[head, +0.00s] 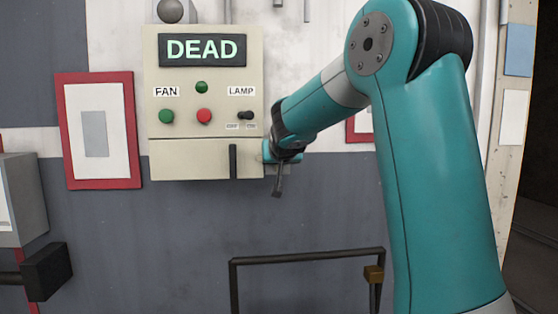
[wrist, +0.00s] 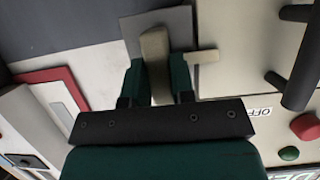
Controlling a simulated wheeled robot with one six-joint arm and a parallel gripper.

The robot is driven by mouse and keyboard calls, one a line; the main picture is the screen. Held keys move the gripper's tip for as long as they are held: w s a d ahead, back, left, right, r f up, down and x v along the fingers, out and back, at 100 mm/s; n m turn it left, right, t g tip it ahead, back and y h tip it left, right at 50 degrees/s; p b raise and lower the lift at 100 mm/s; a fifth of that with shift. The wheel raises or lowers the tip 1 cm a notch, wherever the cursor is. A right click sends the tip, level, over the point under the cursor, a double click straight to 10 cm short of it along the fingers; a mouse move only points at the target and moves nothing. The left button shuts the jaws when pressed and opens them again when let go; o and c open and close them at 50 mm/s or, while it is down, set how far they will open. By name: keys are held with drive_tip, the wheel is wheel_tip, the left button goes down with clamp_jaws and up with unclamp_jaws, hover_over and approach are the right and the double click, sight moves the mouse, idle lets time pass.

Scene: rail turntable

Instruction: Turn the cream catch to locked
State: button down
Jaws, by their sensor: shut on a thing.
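The cream catch (wrist: 155,48) shows in the wrist view as a short bar in front of a grey plate (wrist: 184,18). My gripper (wrist: 157,72) has its two green fingers on either side of the catch and is shut on it. A small cream piece (wrist: 207,57) juts out just right of the fingers; I cannot tell whether it belongs to the catch. In the head view my gripper (head: 268,152) is at the lower right edge of the cream control box (head: 190,160), and the catch is hidden there.
The box carries a display (head: 202,49) reading DEAD, a green button (head: 166,117), a red button (head: 204,116) and a lamp switch (head: 247,115). A dark upright handle (head: 233,161) is close left of my gripper. A black rail (head: 305,258) stands below. A red frame (head: 132,120) hangs left.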

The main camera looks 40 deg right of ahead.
idle(0.3)
drive_tip(key=c, duration=1)
unclamp_jaws()
drive_tip(key=shift+o, duration=0.2)
drive_tip(key=v, duration=1.7)
drive_tip(key=shift+a, duration=0.3)
